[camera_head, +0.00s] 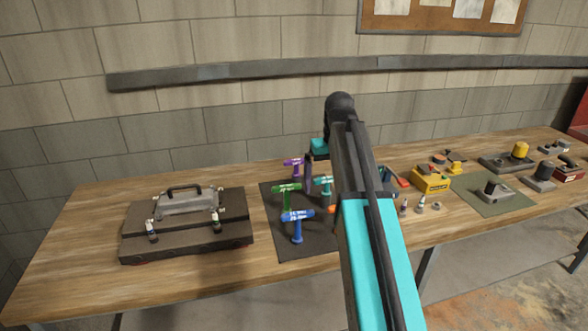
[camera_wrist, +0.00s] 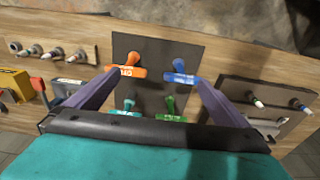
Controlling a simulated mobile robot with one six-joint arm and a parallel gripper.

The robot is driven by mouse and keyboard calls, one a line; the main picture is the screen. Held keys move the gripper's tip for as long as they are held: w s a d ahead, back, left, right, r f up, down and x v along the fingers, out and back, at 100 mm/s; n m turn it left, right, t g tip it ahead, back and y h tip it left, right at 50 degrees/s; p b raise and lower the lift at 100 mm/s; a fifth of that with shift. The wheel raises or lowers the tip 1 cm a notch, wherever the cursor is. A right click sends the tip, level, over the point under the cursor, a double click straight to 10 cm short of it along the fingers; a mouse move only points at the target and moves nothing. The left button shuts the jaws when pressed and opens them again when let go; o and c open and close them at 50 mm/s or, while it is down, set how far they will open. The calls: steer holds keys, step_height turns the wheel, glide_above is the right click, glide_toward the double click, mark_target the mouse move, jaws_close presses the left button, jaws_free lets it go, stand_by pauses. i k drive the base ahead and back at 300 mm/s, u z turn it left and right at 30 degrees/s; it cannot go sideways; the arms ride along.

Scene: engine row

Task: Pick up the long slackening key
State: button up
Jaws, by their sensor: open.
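Several T-handled keys stand on a dark mat (camera_head: 268,215): purple (camera_head: 293,162), green (camera_head: 287,188), blue (camera_head: 297,215), teal (camera_head: 325,182) and orange (camera_head: 332,209). Their labels are too small to read, so I cannot tell which is the long slackening key. In the wrist view the orange key (camera_wrist: 127,71) and blue key (camera_wrist: 180,73) lie beyond my fingertips. The teal key (camera_wrist: 127,110) and green key (camera_wrist: 172,111) show between the fingers. My gripper (camera_wrist: 157,80) is open and empty above the mat. My arm partly hides the mat's right side in the head view.
A dark case (camera_head: 185,240) with a grey handled part stands left on the wooden bench (camera_head: 85,225). Right of my arm are a yellow box (camera_head: 431,179), small metal fittings (camera_head: 420,204) and a green mat (camera_head: 505,207) with parts. A block wall (camera_head: 220,125) closes the back.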

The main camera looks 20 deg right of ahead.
mark_target(296, 175)
steer(key=i, duration=1.35)
